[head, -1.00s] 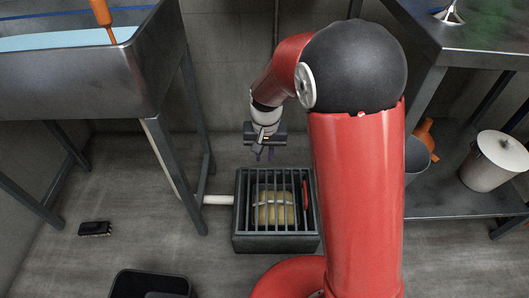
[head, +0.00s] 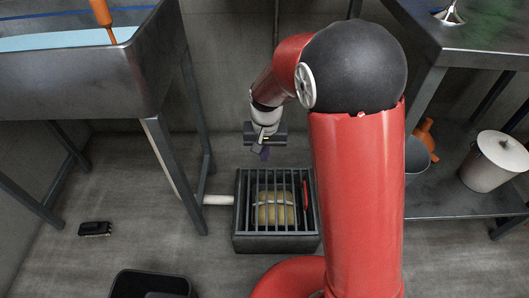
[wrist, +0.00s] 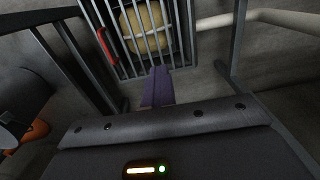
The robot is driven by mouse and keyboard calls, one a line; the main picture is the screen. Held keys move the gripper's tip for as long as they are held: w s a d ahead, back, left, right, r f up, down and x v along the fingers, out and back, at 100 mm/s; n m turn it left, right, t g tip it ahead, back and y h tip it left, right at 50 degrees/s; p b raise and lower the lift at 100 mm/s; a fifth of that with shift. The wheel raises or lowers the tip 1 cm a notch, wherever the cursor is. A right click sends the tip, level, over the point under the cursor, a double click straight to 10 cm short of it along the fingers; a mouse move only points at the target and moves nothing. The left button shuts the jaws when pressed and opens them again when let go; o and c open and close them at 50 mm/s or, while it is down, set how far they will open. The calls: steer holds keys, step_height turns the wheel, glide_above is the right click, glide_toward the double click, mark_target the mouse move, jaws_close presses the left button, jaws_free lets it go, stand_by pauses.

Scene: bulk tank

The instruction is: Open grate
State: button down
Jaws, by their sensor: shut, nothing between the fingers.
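The grate (head: 258,210) is a set of dark parallel bars over a dark box (head: 275,243) on the floor, and it lies flat across the top. A tan rounded object (head: 274,214) shows beneath the bars. A red piece (head: 305,194) sits at the box's right side; it also shows in the wrist view (wrist: 107,46). My gripper (head: 264,155) is just behind the far edge of the box, above floor level. In the wrist view my purple fingers (wrist: 158,84) are together and empty, close to the grate's edge. I cannot tell whether they touch it.
A white pipe (head: 218,200) runs from the box to the left. A steel sink (head: 75,75) on legs stands at the left and a steel table (head: 480,45) at the right. A black brush (head: 94,229) and a black bin (head: 150,285) are on the floor at left.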

steer(key=c, duration=2.2)
jaws_free()
steer(key=c, duration=1.5)
jaws_free()
step_height(320, 180, up, 8)
steer(key=p, duration=0.1)
steer(key=shift+p, duration=0.3)
steer(key=shift+d+f, duration=0.1)
steer(key=shift+c, duration=0.3)
